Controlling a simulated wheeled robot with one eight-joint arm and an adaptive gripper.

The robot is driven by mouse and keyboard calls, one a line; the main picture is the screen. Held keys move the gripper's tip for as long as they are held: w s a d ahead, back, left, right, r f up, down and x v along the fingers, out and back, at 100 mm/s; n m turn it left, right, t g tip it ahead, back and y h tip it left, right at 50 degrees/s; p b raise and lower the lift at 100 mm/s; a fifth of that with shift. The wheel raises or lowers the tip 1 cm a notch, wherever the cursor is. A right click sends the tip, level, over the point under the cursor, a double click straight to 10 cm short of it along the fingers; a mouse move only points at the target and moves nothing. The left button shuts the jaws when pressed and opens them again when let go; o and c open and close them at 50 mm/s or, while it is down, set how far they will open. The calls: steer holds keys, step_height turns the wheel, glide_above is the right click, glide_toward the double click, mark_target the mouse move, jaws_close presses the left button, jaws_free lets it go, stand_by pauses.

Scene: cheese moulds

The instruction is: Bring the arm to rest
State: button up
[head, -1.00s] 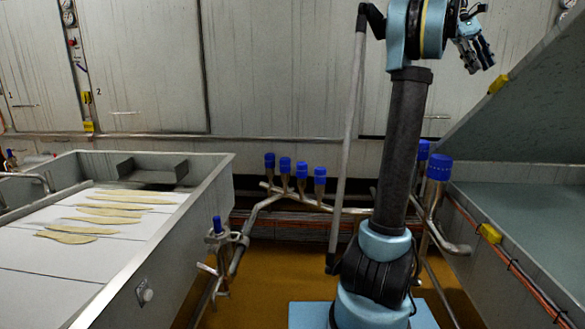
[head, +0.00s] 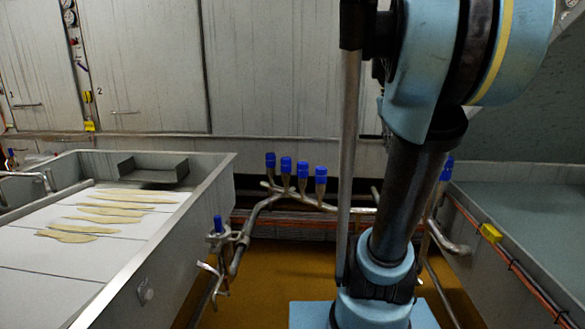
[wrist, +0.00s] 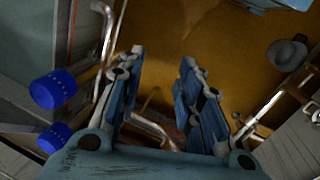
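My gripper (wrist: 158,100) shows in the wrist view with its two blue fingers spread apart. Nothing is between the fingers; the brown floor and some pipes show beyond them. In the head view my gripper is out of sight. My arm stands large at the right of the head view and hides part of the wall and pipes behind it.
A steel vat (head: 188,222) with several flat yellowish pieces (head: 110,208) on its white bed is at left. Pipes with blue caps (head: 286,165) stand behind. Another grey tank (head: 520,230) is at right. Brown floor (head: 265,270) lies open between.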

steer(key=s+a+f+y, duration=0.1)
steer(key=s+a+f, duration=0.3)
steer(key=f, duration=0.4)
steer(key=s+a+f+t, duration=0.1)
steer(key=s+a+f, duration=0.3)
steer(key=f, duration=0.4)
steer(key=s+a+f+t+y, duration=0.1)
steer(key=s+a+f, duration=0.3)
steer(key=f, duration=0.4)
steer(key=shift+s+a+f+m+y, duration=0.25)
steer(key=shift+s+f+m+y, duration=0.05)
steer(key=shift+f, duration=0.1)
